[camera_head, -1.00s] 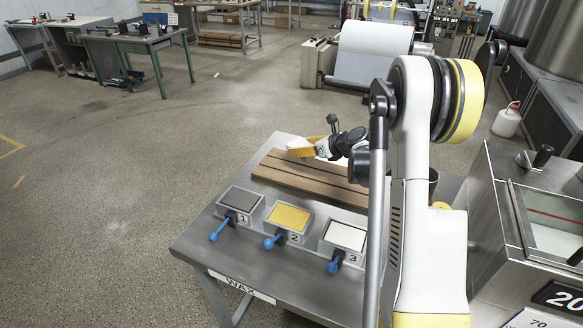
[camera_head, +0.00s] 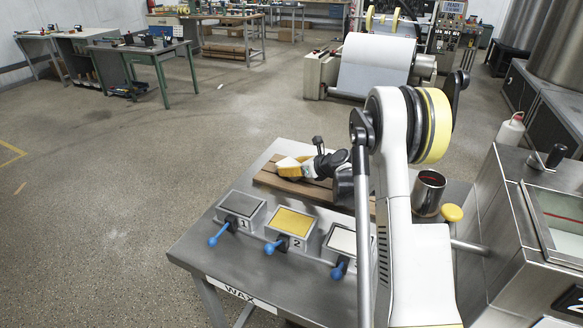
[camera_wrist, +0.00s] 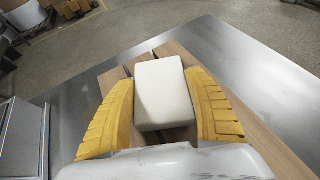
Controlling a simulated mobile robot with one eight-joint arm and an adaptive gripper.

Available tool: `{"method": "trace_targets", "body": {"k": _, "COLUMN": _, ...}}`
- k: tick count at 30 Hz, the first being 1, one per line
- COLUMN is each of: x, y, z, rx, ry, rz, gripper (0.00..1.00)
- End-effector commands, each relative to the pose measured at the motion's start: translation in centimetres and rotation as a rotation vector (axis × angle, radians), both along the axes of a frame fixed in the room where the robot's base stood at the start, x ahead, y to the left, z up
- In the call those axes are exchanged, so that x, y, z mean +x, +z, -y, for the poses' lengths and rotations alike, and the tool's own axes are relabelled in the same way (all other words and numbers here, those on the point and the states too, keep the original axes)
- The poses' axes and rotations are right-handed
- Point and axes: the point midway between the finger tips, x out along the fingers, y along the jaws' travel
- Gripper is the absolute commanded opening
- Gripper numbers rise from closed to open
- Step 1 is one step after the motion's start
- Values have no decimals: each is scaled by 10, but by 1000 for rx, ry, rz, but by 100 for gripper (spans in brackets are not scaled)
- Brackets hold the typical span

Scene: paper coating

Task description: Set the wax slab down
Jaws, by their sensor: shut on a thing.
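The wax slab (camera_wrist: 162,93) is a white block between the two yellow fingers of my gripper (camera_wrist: 162,105) in the wrist view. In the head view the slab (camera_head: 287,162) shows as a small pale patch at the fingertips of my gripper (camera_head: 292,167). My gripper is shut on it, low over the wooden slatted board (camera_head: 277,184) on the metal table. The board (camera_wrist: 250,140) also shows beneath the slab in the wrist view. I cannot tell whether the slab touches the board.
Three numbered trays with blue handles stand along the front of the WAX table (camera_head: 205,250): dark tray 1 (camera_head: 241,205), yellow tray 2 (camera_head: 291,222) and white tray 3 (camera_head: 342,240). A metal cup (camera_head: 429,193) and yellow knob (camera_head: 452,213) are right of my arm.

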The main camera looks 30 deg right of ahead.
Motion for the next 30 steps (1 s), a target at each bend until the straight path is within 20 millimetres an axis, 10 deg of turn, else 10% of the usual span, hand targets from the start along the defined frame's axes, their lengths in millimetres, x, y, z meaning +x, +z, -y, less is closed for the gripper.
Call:
{"method": "trace_targets", "body": {"k": 1, "x": 0, "y": -3, "z": 0, "rx": 0, "ry": 0, "rz": 0, "gripper": 25}}
{"method": "trace_targets", "body": {"k": 2, "x": 0, "y": -2, "z": 0, "rx": 0, "ry": 0, "rz": 0, "gripper": 70}}
{"method": "trace_targets", "body": {"k": 3, "x": 0, "y": -2, "z": 0, "rx": 0, "ry": 0, "rz": 0, "gripper": 82}}
{"method": "trace_targets", "body": {"k": 15, "x": -1, "y": 5, "z": 0, "rx": 0, "ry": 0, "rz": 0, "gripper": 83}}
{"method": "trace_targets", "body": {"k": 30, "x": -86, "y": 53, "z": 25, "rx": 1, "ry": -3, "rz": -1, "gripper": 83}}
